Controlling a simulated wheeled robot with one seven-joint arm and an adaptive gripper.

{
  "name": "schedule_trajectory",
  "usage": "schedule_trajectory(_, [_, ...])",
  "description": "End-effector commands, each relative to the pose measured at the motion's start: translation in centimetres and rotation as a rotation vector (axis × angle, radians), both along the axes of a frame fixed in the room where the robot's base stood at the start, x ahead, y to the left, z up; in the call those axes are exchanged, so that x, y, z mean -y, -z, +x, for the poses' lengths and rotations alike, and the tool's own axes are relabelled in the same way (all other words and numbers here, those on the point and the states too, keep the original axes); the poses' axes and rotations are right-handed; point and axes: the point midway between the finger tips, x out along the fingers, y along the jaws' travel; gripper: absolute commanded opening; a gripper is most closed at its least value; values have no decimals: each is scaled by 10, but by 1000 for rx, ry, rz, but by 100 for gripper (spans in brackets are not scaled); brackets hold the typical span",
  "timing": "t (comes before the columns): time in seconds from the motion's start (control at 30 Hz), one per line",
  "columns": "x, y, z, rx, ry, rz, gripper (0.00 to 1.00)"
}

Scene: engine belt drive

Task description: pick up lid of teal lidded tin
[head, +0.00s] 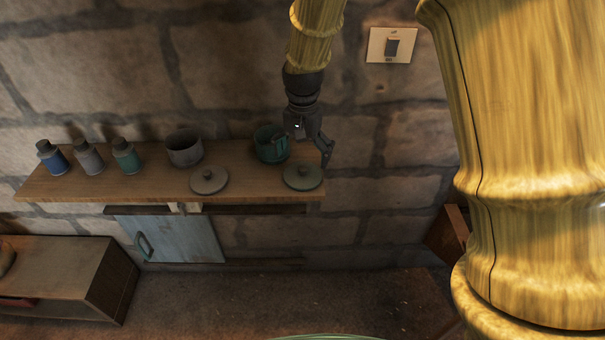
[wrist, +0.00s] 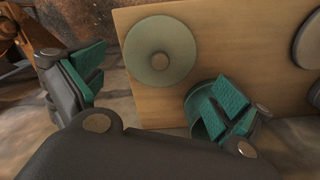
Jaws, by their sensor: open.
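The lid of the teal tin (head: 303,178) is a flat round disc with a small knob, lying on the wooden shelf near its right front corner. It shows whole in the wrist view (wrist: 178,65). The teal tin (head: 266,146) stands lidless just behind and left of it; in the wrist view (wrist: 201,112) a finger partly hides it. My gripper (head: 309,153) is open and empty, at the tin's right side and near the lid. In the wrist view, its teal-padded fingers (wrist: 162,88) are spread wide, and the lid lies beyond the gap between them.
On the shelf (head: 235,172) stand a grey open tin (head: 184,149), its grey lid (head: 209,180) and blue (head: 53,157), grey (head: 89,156) and green (head: 127,156) bottles. A stone wall with a switch (head: 391,46) rises behind. A blue cabinet door (head: 180,240) is below.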

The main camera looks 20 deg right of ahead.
Motion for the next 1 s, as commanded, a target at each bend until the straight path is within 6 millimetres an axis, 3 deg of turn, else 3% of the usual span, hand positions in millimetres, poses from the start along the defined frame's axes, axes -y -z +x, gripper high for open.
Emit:
schedule_trajectory(0.5, [-1, 46, -3, -1, 0, 1, 100])
schedule_trajectory(0.87, [-1, 51, -3, 1, 0, 2, 100])
schedule_trajectory(1.0, [-1, 51, -3, 1, 0, 2, 74])
